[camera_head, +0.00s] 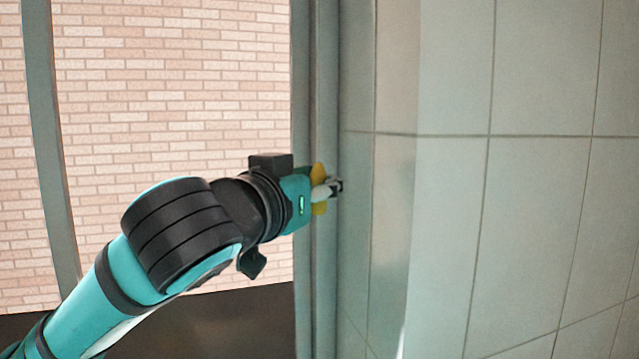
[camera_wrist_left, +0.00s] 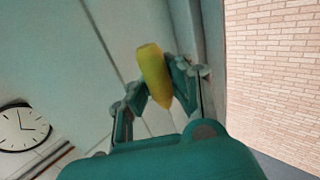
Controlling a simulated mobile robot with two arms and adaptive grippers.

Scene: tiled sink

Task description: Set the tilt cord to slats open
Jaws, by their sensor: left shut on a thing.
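A yellow, elongated piece (camera_wrist_left: 153,70), which I take to be the tilt cord's handle, stands between the fingers of my left gripper (camera_wrist_left: 160,88) in the left wrist view. It leans a little, and both fingers press on its sides. In the head view my left gripper (camera_head: 335,187) is at the window's right edge. Yellow (camera_head: 319,169) shows above and below its pale finger. The cord itself cannot be made out, and no blind slats are in view. My right gripper is not in view.
The grey window frame (camera_head: 302,80) runs upright just behind the gripper, with a tiled wall (camera_head: 540,90) close on the right. A brick wall (camera_head: 170,90) shows through the window. A round clock (camera_wrist_left: 22,127) is at the left in the left wrist view.

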